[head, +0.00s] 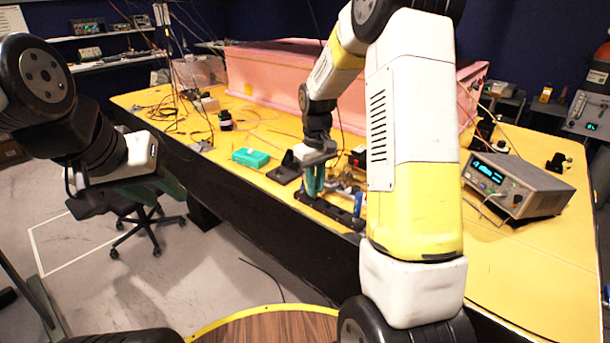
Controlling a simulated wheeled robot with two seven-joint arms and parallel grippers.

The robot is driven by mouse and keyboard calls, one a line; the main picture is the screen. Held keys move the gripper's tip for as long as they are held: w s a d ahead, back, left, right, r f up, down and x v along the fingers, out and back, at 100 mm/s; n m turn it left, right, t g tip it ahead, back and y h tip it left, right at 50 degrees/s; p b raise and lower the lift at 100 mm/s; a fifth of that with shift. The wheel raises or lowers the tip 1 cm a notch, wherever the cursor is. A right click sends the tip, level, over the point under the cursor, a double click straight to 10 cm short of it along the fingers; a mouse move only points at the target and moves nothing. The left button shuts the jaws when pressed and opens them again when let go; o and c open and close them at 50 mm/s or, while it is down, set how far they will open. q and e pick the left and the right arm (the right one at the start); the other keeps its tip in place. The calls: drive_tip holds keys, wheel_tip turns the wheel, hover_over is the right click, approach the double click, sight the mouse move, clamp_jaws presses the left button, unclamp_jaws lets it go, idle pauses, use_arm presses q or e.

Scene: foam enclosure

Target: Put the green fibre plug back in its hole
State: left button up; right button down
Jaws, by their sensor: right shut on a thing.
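My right gripper (315,190) reaches down over the optics on the yellow table, its green fingers pointing down at a black rail (328,210) with small mounts. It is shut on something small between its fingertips. I take this to be the green fibre plug, but it is too small and hidden to make out. The hole cannot be made out either. My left gripper (172,190) hangs off to the left, beyond the table's edge and in front of a chair. Its fingers are dark, and I cannot tell whether they are open.
A teal box (250,158) and a black angled mount (285,168) stand left of my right gripper. A grey instrument (518,185) with a lit display stands at the right. Pink foam walls (270,75) rise behind, and loose cables lie on the table (500,255). Its front right is bare.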

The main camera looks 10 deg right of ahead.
drive_tip(key=shift+f, duration=0.65)
drive_tip(key=c, duration=1.3)
unclamp_jaws()
drive_tip(key=shift+r, duration=0.1)
drive_tip(key=shift+r, duration=3.85)
drive_tip(key=shift+r, duration=0.1)
drive_tip(key=s+r+m+t+y, duration=0.1)
drive_tip(key=s+r+m+t, duration=0.15)
drive_tip(key=s+r, duration=0.7)
drive_tip(key=s+t, duration=0.1)
drive_tip(key=s, duration=0.4)
drive_tip(key=s+a+r+m+t, duration=0.1)
drive_tip(key=s, duration=0.4)
drive_tip(key=s+a+r+t+y, duration=0.1)
drive_tip(key=s, duration=0.3)
drive_tip(key=shift+s+a+r+m+t, duration=0.1)
drive_tip(key=shift+s+m+t, duration=0.25)
drive_tip(key=shift+s, duration=0.05)
